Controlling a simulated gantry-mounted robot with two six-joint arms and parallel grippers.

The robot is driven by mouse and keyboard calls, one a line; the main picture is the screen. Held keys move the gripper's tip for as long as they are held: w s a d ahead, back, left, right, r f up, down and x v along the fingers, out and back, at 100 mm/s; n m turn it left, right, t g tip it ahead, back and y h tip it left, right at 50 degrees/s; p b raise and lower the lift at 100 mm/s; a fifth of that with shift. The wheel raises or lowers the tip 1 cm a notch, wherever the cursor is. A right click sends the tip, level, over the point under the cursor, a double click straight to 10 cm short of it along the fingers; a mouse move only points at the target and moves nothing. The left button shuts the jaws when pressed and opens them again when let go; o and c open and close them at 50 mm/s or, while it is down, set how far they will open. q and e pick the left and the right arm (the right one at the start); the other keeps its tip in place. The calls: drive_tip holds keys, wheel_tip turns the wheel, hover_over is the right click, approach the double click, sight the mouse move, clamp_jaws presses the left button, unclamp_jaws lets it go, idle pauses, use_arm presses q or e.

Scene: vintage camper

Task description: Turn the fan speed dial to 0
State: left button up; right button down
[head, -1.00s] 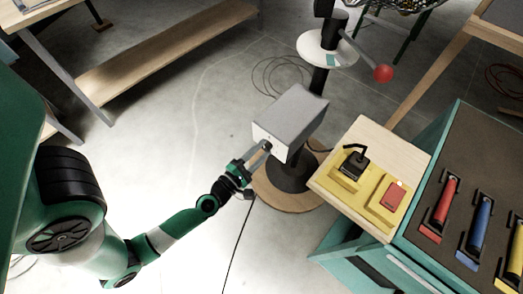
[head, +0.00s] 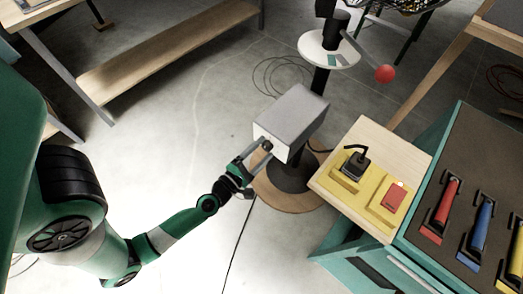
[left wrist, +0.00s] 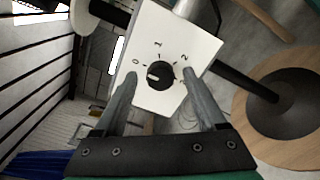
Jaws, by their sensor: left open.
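The fan speed dial is a round black knob (left wrist: 159,74) with a white pointer mark, on the white front face of a grey box (head: 293,112). The numbers 0, 1 and 2 stand around it. The pointer faces left, toward the 0 side. My left gripper (head: 262,149) is open at the box's front face. In the left wrist view its fingers (left wrist: 160,78) stand on either side of the dial, with gaps visible between fingers and knob. In the head view the dial is mostly hidden by the gripper. My right gripper is not in view.
The box stands on a post with a round wooden base (head: 285,195). A red ball-ended lever (head: 384,74) is behind. Floor at left is open.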

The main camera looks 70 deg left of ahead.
use_arm(q)
drive_tip(key=shift+s+d+f, duration=0.1)
drive_tip(key=shift+s+d, duration=0.2)
drive_tip(key=shift+s, duration=0.15)
drive_tip(key=p+v, duration=0.2)
drive_tip(key=v, duration=0.8)
drive_tip(key=shift+s, duration=0.25)
drive_tip(key=shift+d, duration=0.15)
